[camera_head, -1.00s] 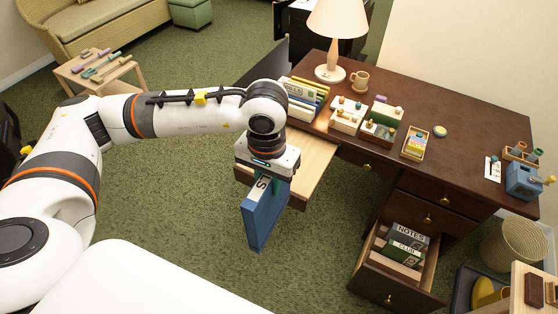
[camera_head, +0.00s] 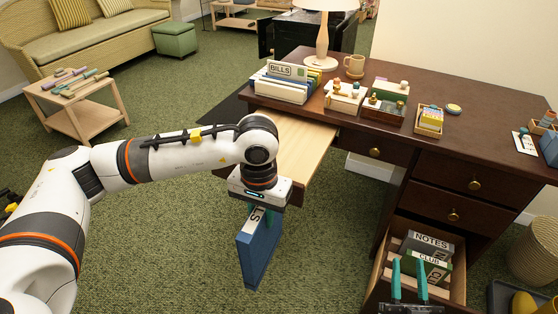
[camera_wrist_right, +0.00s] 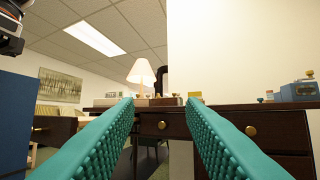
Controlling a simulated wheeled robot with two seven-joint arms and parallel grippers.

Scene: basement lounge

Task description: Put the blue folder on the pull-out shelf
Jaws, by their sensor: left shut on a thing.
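My left gripper (camera_head: 262,204) is shut on the upper part of the blue folder (camera_head: 258,250), which hangs upright over the green carpet. The folder has a white label, partly hidden by the gripper. The pull-out shelf (camera_head: 303,150), a pale wooden board, sticks out from the desk's left part, behind the gripper; its near left part is hidden by my arm. The folder is in front of the shelf, apart from it. My right gripper (camera_head: 410,285) shows teal fingers spread apart, in front of the open drawer. In the right wrist view its fingers (camera_wrist_right: 160,125) are open with nothing between them.
The dark desk (camera_head: 480,140) carries a file rack (camera_head: 283,88), a lamp (camera_head: 323,40), a mug (camera_head: 354,66) and several small boxes. The open lower drawer (camera_head: 377,270) holds folders (camera_head: 428,245). The visible shelf surface is bare.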

